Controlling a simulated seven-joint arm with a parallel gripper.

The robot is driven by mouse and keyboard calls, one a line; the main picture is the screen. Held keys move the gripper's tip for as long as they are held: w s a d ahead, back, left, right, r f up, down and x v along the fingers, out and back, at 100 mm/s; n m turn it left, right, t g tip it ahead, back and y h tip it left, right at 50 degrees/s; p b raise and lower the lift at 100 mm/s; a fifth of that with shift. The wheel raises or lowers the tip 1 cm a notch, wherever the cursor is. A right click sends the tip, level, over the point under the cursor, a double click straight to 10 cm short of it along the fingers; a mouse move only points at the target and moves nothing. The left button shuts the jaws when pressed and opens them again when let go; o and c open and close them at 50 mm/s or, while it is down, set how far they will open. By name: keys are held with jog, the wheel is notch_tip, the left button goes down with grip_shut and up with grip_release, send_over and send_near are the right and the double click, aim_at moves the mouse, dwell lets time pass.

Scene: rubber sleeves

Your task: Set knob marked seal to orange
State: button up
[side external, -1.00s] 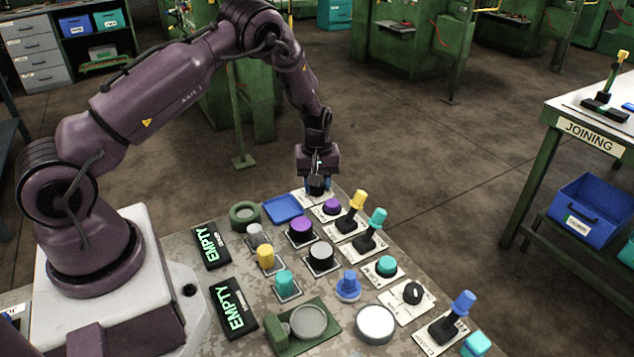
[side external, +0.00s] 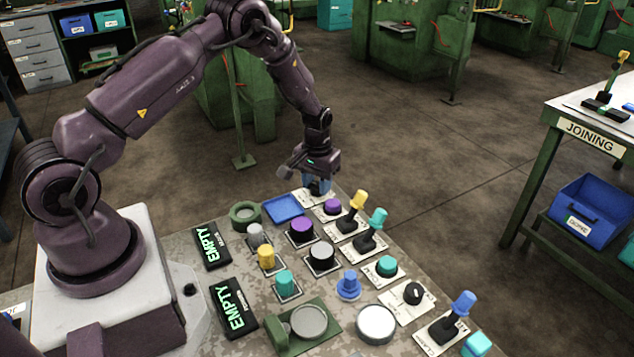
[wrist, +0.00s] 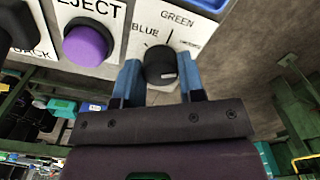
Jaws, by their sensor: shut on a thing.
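My gripper (side external: 318,186) is at the far end of the panel, low over a white plate (side external: 301,196). In the wrist view, its two blue fingers (wrist: 160,84) are shut on a black round knob (wrist: 160,62), one on each side. The plate shows BLUE on the left, GREEN at the top and a small word at the right that is hard to read. A dark tick line stands near GREEN. I cannot see clearly where the knob points, and its name is not visible. In the side view the fingers mostly hide the knob.
A purple button (wrist: 88,42) on a plate marked EJECT sits close beside the knob. A blue tray (side external: 283,209) lies near it. Yellow (side external: 358,199) and teal (side external: 377,217) levers stand up nearby. The floor beyond the panel's far edge is open.

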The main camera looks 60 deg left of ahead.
aim_at(316, 185)
dwell(0.4)
jog(key=o, duration=0.9)
jog(key=shift+r, duration=0.15)
notch_tip(316, 185, up, 13)
jog(key=shift+f, duration=0.15)
jog(key=shift+s, duration=0.1)
